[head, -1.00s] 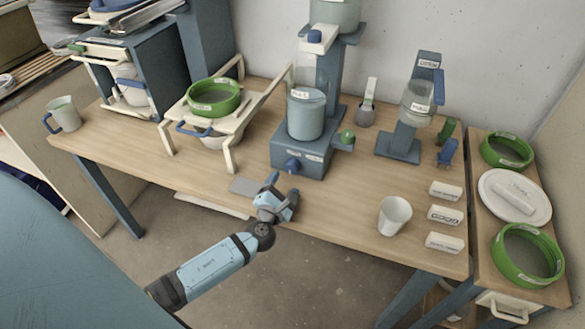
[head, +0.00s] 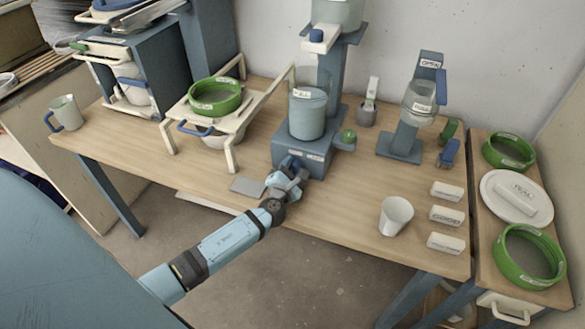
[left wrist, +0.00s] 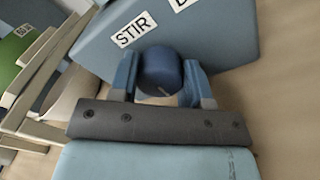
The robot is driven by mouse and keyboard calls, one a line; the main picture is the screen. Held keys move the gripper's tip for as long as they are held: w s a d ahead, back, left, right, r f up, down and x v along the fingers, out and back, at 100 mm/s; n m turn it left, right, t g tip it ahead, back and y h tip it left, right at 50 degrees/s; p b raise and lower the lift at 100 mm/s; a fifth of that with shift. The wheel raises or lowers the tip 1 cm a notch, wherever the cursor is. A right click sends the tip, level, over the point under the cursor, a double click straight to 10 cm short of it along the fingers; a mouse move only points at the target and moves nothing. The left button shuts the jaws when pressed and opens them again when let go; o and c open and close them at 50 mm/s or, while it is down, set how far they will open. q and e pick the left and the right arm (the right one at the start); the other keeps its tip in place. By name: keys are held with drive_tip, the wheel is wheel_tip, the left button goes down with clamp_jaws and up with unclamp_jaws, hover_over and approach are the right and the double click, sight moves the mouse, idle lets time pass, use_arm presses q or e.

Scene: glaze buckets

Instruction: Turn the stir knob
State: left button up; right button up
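The stir knob (left wrist: 160,70) is a dark blue round knob on the front of the blue mixer base, below a white label reading STIR (left wrist: 132,31). In the left wrist view my left gripper (left wrist: 160,82) has one finger on each side of the knob, with the knob between them. The left finger is very close to the knob; I cannot tell whether either finger touches it. In the head view my left gripper (head: 292,172) is at the front of the mixer base (head: 318,150) and hides the knob. My right gripper is not in view.
A light blue bucket (head: 307,118) stands on the mixer base, with a green knob (head: 348,136) at its right. A grey plate (head: 248,187) lies left of my gripper. A white cup (head: 395,215) and white labelled blocks (head: 446,214) are on the right.

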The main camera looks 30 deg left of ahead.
use_arm(q)
drive_tip(key=shift+n, duration=0.4)
